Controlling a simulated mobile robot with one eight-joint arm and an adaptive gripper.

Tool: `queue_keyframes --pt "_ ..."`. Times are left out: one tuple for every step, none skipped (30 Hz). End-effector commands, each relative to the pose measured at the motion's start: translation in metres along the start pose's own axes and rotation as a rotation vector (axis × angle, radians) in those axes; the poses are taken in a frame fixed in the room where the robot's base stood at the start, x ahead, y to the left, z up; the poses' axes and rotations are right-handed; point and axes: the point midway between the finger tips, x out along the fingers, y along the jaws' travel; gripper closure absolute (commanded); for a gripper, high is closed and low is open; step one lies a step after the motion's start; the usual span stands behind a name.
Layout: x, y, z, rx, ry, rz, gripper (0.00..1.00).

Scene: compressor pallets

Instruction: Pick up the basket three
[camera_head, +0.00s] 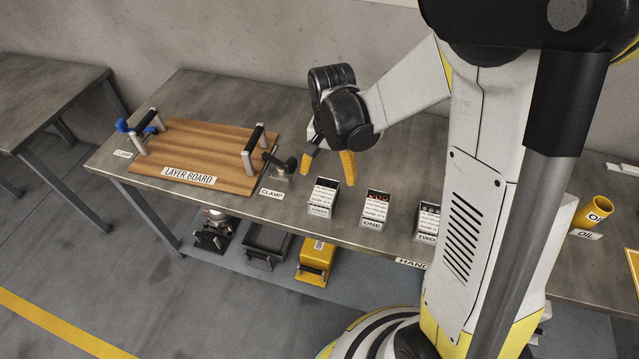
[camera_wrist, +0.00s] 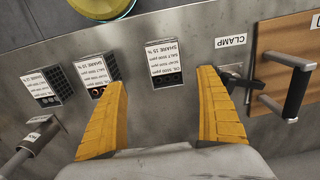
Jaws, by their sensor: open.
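Basket three (camera_head: 323,197) is the leftmost of three small grey baskets along the table's front edge. Its front plate is too blurred to read surely; the other two read ONE and TWO. My gripper (camera_head: 327,166) is open, its yellow fingers pointing down above and just behind basket three. In the wrist view basket three (camera_wrist: 166,68) lies ahead between the spread fingertips of my gripper (camera_wrist: 164,82), with a white text label on it. No finger visibly touches it.
Basket one (camera_head: 375,208) stands close to the right, and basket two (camera_head: 428,219) beyond it. A clamp (camera_head: 281,163) and the layer board (camera_head: 215,145) are on the left. A yellow oil cup (camera_head: 592,211) stands far right. The table behind the baskets is partly clear.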

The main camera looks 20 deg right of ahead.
Motion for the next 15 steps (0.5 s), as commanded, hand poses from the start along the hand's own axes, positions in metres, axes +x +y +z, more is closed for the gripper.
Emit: queue_keyframes --pt "0.011 0.0 0.0 0.001 -0.001 0.001 0.16" --pt "0.017 0.0 0.0 0.001 -0.001 0.001 0.16" --pt "0.024 -0.001 0.0 0.001 -0.001 0.0 0.16" --pt "0.029 0.0 0.0 0.0 0.0 0.0 0.16" --pt "0.034 -0.001 0.0 0.0 0.0 0.0 0.16" --pt "0.04 -0.001 0.0 0.0 0.0 0.0 0.16" --pt "0.043 -0.001 0.0 0.0 0.0 0.0 0.16" --pt "0.046 -0.001 0.0 0.0 0.0 0.0 0.16" --pt "0.049 -0.001 0.0 0.0 0.0 0.0 0.16" --pt "0.05 -0.001 0.0 0.0 0.0 0.0 0.16" --pt "0.051 -0.001 0.0 -0.001 0.001 0.0 0.16" --pt "0.053 -0.001 0.0 -0.001 0.001 0.0 0.16" --pt "0.055 -0.002 0.0 -0.001 0.001 0.0 0.16" --pt "0.058 -0.003 0.0 -0.001 0.001 0.0 0.16" --pt "0.063 -0.004 0.0 -0.001 0.001 -0.001 0.16"
